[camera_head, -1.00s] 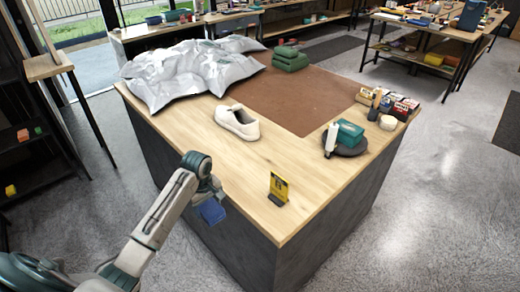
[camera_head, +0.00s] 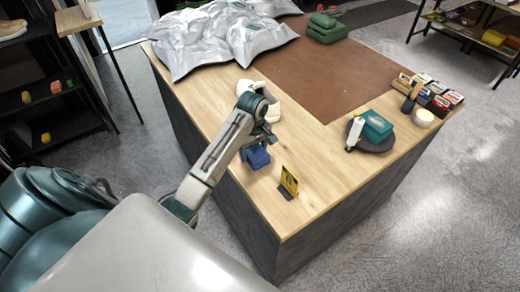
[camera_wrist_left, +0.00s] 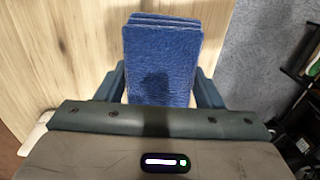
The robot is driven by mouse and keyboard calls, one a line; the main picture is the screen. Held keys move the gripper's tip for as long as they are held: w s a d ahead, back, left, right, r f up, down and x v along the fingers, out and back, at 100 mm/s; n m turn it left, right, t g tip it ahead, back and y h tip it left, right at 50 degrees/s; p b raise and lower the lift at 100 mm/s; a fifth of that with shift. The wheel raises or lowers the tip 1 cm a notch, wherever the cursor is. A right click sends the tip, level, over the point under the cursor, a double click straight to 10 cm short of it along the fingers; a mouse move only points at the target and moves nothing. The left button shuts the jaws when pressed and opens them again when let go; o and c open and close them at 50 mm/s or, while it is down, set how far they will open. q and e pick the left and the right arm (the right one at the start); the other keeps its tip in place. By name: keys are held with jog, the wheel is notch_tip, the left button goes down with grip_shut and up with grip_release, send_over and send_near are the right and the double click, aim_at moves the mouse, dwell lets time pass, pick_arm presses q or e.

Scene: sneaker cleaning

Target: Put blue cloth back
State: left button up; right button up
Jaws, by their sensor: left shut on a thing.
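The folded blue cloth (camera_head: 256,157) is in my left gripper (camera_head: 254,148), over the near left part of the wooden worktable (camera_head: 325,190). In the left wrist view the cloth (camera_wrist_left: 162,60) sits between the two fingers (camera_wrist_left: 160,88), with wood behind it. I cannot tell whether it touches the tabletop. A white sneaker (camera_head: 262,101) lies just behind the gripper, partly hidden by my left arm. My right gripper is not in view.
A yellow sign (camera_head: 289,181) stands just right of the cloth. A teal box (camera_head: 377,126) and white bottle (camera_head: 355,133) sit on a dark round tray at right. Bare wood lies in front.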

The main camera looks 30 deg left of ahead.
aim_at(259, 145)
pick_arm(q)
jog(key=shift+w, duration=1)
jog(key=shift+w+d+p, duration=0.1)
jog(key=shift+w+p, duration=0.3)
jog(key=shift+p, duration=0.1)
notch_tip(259, 145, down, 3)
jog(key=shift+r+p, duration=0.15)
jog(key=shift+p, duration=0.65)
jog(key=shift+f, duration=0.5)
jog(key=o, duration=0.9)
jog(key=shift+f, duration=0.15)
jog(key=shift+o, duration=0.2)
